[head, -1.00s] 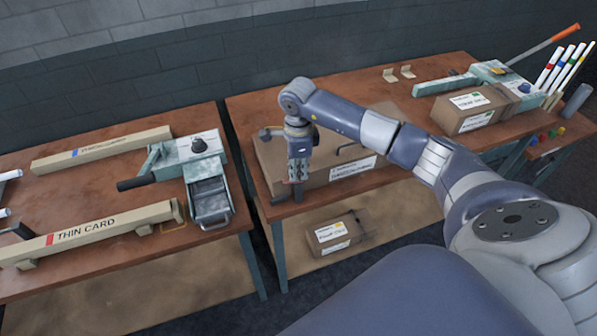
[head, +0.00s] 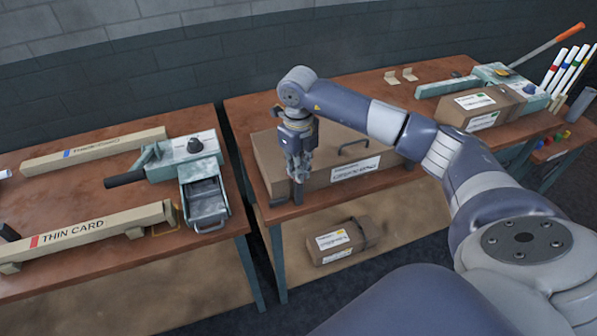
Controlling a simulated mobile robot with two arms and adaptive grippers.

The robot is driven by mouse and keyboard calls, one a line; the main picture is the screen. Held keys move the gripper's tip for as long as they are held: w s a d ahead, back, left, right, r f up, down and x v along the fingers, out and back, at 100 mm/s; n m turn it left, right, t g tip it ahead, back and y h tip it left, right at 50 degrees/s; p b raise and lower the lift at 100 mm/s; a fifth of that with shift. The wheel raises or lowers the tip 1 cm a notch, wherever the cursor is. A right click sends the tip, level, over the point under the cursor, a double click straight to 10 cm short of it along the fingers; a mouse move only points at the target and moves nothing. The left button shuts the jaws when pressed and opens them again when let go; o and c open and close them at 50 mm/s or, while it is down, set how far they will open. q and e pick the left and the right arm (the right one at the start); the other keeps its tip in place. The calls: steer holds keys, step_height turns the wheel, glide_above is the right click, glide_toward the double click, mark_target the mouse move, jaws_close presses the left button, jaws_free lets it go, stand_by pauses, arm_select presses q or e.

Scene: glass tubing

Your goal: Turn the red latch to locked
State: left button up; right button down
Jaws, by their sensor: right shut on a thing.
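A brown case (head: 385,160) with a dark carry handle and a white label lies on the right-hand table. My right gripper (head: 298,178) points down at the front left of this case. Its jaws are shut on a small part there, which looks like the latch. The fingers hide most of it, and its red colour does not show clearly. I cannot read the latch's angle. My left gripper is not in view.
On the left table are a green device (head: 187,158) with a black lever and open tray, and a THIN CARD beam (head: 85,230). A cardboard box (head: 480,108) and another green device stand at the right. A smaller box (head: 342,238) lies below the table.

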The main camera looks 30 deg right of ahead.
steer(key=m+b, duration=0.1)
steer(key=m, duration=0.4)
steer(key=shift+r, duration=0.1)
stand_by(0.6)
steer(key=c, duration=1.8)
jaws_free()
steer(key=shift+o, duration=0.2)
step_height(320, 180, up, 12)
